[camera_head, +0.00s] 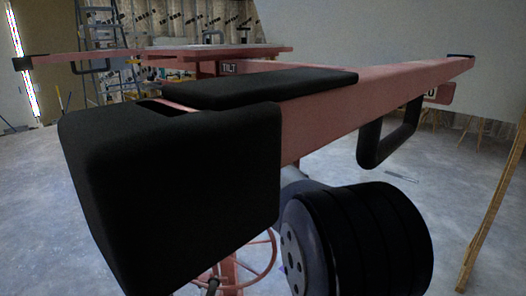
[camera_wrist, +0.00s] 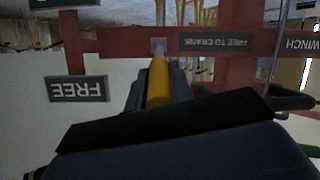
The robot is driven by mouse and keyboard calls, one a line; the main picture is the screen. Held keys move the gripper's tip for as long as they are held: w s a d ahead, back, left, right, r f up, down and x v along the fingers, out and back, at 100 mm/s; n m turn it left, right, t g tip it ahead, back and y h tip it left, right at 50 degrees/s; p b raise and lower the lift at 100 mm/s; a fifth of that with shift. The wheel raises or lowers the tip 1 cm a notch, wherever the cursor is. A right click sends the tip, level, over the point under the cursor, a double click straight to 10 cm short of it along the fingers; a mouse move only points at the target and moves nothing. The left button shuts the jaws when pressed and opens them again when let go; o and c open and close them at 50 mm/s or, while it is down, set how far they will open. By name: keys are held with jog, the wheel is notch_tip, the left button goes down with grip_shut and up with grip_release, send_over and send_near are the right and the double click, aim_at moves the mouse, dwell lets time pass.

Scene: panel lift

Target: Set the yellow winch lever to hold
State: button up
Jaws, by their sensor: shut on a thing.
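The yellow winch lever (camera_wrist: 158,84) shows in the middle of the wrist view, its far end meeting a grey piece on the red frame. My gripper (camera_wrist: 159,80) is shut on it, with one dark finger on each side. A "WINCH" label (camera_wrist: 301,43) is at the right edge. In the head view the lever and my gripper cannot be made out.
The red panel lift's long beam (camera_head: 400,84) crosses the head view, with a black loop handle (camera_head: 390,137) below it. A "TILT" label (camera_head: 229,68) is behind. A red crank wheel (camera_head: 262,262) shows low down. A stepladder (camera_head: 97,50) stands at the back left. Grey floor (camera_head: 465,190) is open at right.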

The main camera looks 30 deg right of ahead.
grip_shut()
